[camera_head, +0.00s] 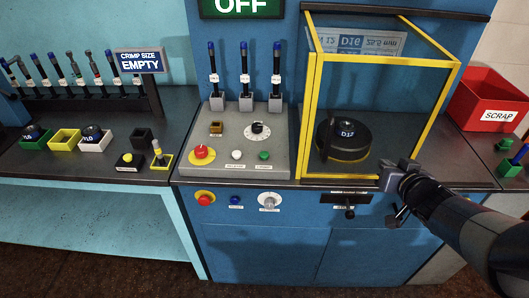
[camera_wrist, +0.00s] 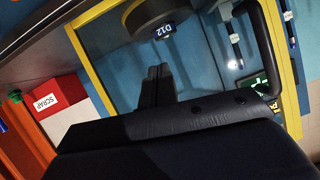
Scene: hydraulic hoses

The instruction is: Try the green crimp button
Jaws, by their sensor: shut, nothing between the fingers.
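The green button (camera_head: 264,155) sits at the lower right of the grey sloped control panel (camera_head: 225,170) in the head view. A white button (camera_head: 237,154) is just left of it. My gripper (camera_head: 392,170) is to the right of the panel, in front of the lower right corner of the yellow-framed guard (camera_head: 309,110), well apart from the green button. In the wrist view my gripper (camera_wrist: 157,72) has its fingers together with nothing between them. The black die labelled D12 (camera_head: 345,145) stands inside the guard; it also shows in the wrist view (camera_wrist: 153,18).
A red emergency knob (camera_head: 200,152) and a black dial (camera_head: 258,130) share the panel. A red SCRAP bin (camera_head: 490,98) stands right. Open air lies before the panel.

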